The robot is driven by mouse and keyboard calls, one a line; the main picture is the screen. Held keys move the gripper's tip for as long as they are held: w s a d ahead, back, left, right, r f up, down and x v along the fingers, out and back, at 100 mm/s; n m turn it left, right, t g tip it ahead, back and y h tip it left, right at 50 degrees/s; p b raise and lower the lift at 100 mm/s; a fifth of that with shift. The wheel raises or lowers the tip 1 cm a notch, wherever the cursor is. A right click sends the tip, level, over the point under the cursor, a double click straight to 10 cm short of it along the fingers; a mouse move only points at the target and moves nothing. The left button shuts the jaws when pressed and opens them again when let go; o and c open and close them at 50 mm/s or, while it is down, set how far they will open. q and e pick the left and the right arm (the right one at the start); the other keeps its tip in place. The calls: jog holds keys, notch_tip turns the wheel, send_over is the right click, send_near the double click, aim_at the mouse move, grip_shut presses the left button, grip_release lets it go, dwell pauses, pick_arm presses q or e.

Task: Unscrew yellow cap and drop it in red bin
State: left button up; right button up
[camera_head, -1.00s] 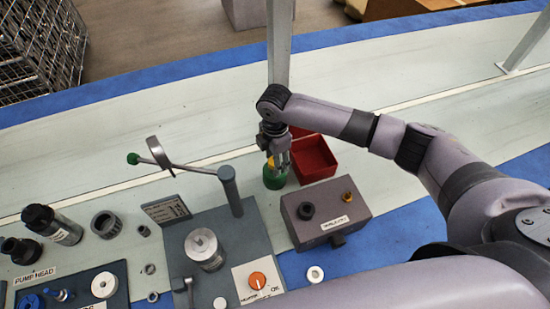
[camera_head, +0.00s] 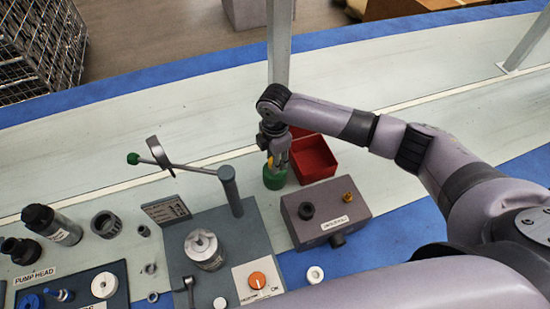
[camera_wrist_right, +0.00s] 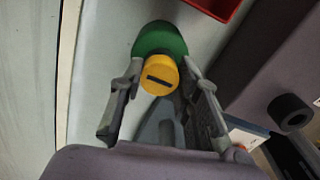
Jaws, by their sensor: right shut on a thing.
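The yellow cap (camera_wrist_right: 159,75), with a dark slot across its top, sits above a green container (camera_wrist_right: 158,40) in the right wrist view. My right gripper (camera_head: 277,158) points down over the green container (camera_head: 275,178) in the head view and is shut on the yellow cap. Its two fingers lie on either side of the cap in the wrist view. I cannot tell whether the cap is still threaded on. The red bin (camera_head: 314,157) stands just right of the green container; its edge also shows in the wrist view (camera_wrist_right: 218,8). My left gripper is not in view.
A grey box (camera_head: 326,212) with black and brass fittings stands in front of the red bin. A lever with a green knob (camera_head: 133,158) rises to the left from a grey fixture (camera_head: 225,222). Loose pump parts lie at far left. The table behind the bin is largely clear.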

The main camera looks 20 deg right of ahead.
grip_shut()
jog(key=shift+r+n+p, duration=0.1)
jog(key=shift+n+p, duration=0.4)
jog(key=shift+n, duration=1.3)
jog(key=shift+n+p, duration=0.3)
jog(key=shift+n, duration=1.4)
